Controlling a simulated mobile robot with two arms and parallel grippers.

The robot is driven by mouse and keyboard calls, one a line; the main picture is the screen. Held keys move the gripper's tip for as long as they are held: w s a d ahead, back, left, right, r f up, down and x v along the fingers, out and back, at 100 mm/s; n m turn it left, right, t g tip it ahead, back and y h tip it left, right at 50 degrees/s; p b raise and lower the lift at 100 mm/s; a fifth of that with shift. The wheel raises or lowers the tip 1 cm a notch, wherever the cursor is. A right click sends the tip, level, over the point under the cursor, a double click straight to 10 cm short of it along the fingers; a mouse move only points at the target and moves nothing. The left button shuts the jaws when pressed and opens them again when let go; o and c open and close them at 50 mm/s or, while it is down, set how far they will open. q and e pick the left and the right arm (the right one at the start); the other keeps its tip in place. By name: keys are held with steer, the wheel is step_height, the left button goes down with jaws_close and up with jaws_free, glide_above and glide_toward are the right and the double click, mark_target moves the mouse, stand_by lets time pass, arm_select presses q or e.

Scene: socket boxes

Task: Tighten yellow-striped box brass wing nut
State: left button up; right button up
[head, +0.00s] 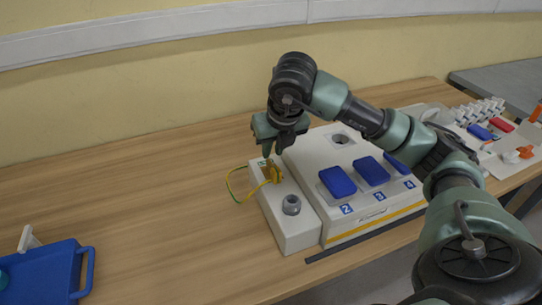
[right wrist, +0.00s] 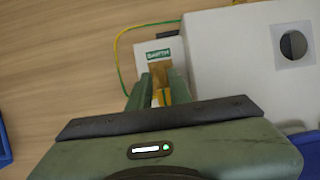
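The yellow-striped box (head: 375,218) is white with a yellow stripe along its front and stands on the wooden table. A narrow white terminal block (head: 292,236) adjoins its left side. Brass and yellow parts (head: 273,174) rise from the block's far end, and the wing nut's shape is hard to make out. A yellow-green wire (head: 233,188) loops from there. My right gripper (head: 270,152) points down right over the brass. In the right wrist view its fingers (right wrist: 158,85) stand on either side of brass and yellow parts; contact is unclear. My left gripper is not in view.
Blue socket covers (head: 338,182) sit on the box, numbered 2 to 4. A grey round fitting (head: 291,205) stands on the block's near end. A blue tray (head: 45,272) lies at the lower left. The table between is clear. A wall runs behind.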

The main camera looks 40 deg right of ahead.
steer(key=shift+v, duration=1.6)
